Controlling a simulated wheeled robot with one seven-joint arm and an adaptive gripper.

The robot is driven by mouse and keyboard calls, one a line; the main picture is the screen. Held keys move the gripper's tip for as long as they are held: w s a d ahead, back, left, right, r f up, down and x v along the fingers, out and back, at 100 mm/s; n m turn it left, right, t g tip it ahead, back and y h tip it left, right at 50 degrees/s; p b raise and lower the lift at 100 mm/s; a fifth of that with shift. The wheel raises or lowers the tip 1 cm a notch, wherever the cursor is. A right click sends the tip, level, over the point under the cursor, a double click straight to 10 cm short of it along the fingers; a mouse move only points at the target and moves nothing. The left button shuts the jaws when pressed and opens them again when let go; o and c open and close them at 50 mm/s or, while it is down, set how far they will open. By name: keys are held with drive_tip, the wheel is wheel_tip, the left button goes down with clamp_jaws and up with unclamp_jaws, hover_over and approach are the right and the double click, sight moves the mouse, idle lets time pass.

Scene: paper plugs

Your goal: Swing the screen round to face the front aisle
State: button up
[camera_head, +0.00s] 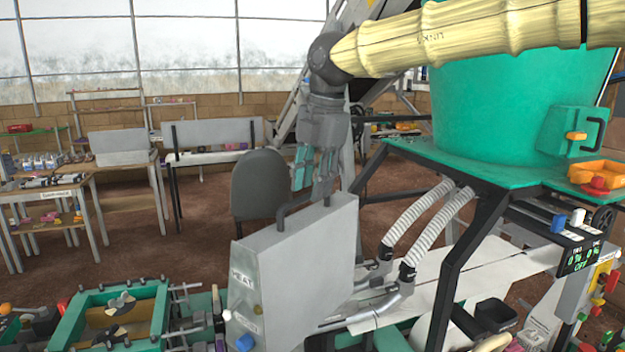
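A small black display (581,258) with green characters faces the camera at the right edge; it is the only lit screen I can make out. I cannot tell whether it turns on a mount. My gripper (312,182) points down in the middle of the view, well left of the display. Its two teal-padded fingers are apart, with nothing visible between them. The fingertips are just above or beside a dark bar handle (294,207) on a grey housing (305,265) marked HEAT. I cannot tell whether they touch it.
A large green tub (490,105) on a dark frame fills the right. Two ribbed white hoses (425,220) run below it. A green-framed machine (120,315) stands at the lower left. A dark grey rounded panel (258,183) stands behind the gripper. Brown floor (130,235) is open at left.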

drive_tip(key=shift+w+a+f, duration=0.1)
drive_tip(key=shift+f, duration=0.5)
clamp_jaws()
